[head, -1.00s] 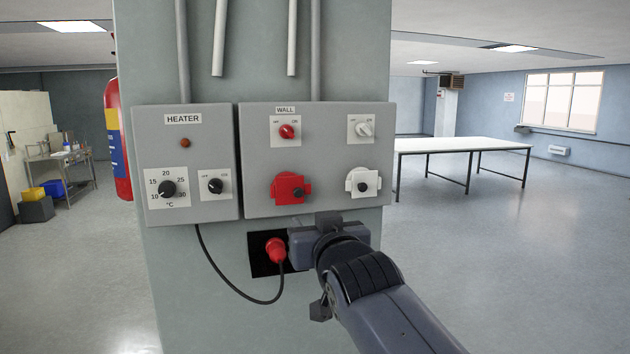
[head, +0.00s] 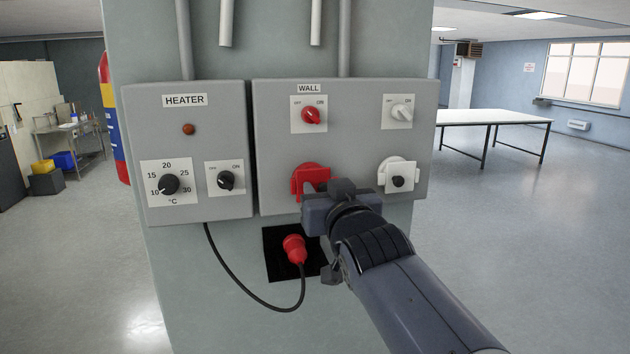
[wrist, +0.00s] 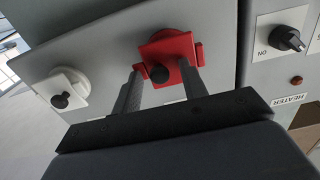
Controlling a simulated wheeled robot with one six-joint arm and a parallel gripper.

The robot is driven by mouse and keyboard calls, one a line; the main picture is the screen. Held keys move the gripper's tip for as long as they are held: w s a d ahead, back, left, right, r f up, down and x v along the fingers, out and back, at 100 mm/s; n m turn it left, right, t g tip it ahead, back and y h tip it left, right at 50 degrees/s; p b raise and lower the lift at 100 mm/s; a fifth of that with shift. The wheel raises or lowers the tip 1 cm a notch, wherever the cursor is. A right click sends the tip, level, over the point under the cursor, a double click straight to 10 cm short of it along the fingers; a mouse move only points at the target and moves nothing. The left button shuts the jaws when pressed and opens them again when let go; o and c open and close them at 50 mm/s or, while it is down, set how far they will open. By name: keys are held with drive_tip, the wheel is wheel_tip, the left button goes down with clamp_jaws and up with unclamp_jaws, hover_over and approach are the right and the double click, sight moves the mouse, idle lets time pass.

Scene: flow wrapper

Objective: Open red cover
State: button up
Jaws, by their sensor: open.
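The red cover (head: 309,176) is on the lower left of the WALL box, and its flap looks shut. My gripper (head: 316,195) is in front of it and hides its lower right part. In the wrist view the red cover (wrist: 172,46) has a black knob (wrist: 160,74) on its front. My gripper (wrist: 161,68) is open, with one finger on each side of the knob and close to the cover's lower edge. I cannot tell whether the fingers touch the cover. Nothing is held.
A white cover (head: 398,175) is right of the red one. A red switch (head: 311,115) and a white switch (head: 402,112) sit above. The HEATER box (head: 190,130) is on the left. A red plug (head: 294,249) with a black cable rests at a black square below my gripper.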

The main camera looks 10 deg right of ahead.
drive_tip(key=shift+s, duration=0.1)
drive_tip(key=shift+c, duration=0.2)
clamp_jaws()
idle(0.4)
